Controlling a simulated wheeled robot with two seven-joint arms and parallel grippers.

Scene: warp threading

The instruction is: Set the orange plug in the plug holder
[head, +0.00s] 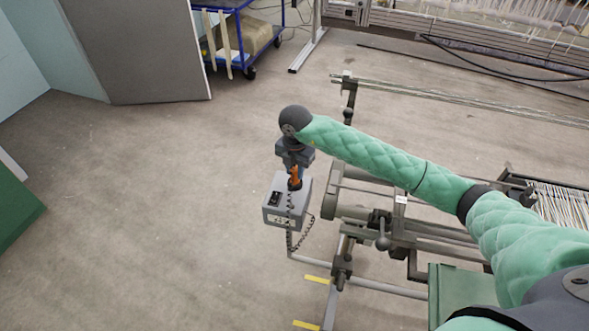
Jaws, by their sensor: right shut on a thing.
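The orange plug (295,178) is in my right gripper (295,168), which is shut on it. The gripper points down over a grey box (277,213) on a metal stand, and the plug is at the box's top face. A dark coiled cable (290,226) hangs down in front of the box. The plug holder is not clearly distinguishable; a small black part (275,198) shows on the box's top left. I cannot tell whether the plug touches the box or is seated in anything. My left gripper is not in view.
A metal loom frame (385,222) with bars and threads stands right of the box, under my right arm. A blue cart (240,8) stands at the back. Yellow floor marks (317,279) lie below the stand.

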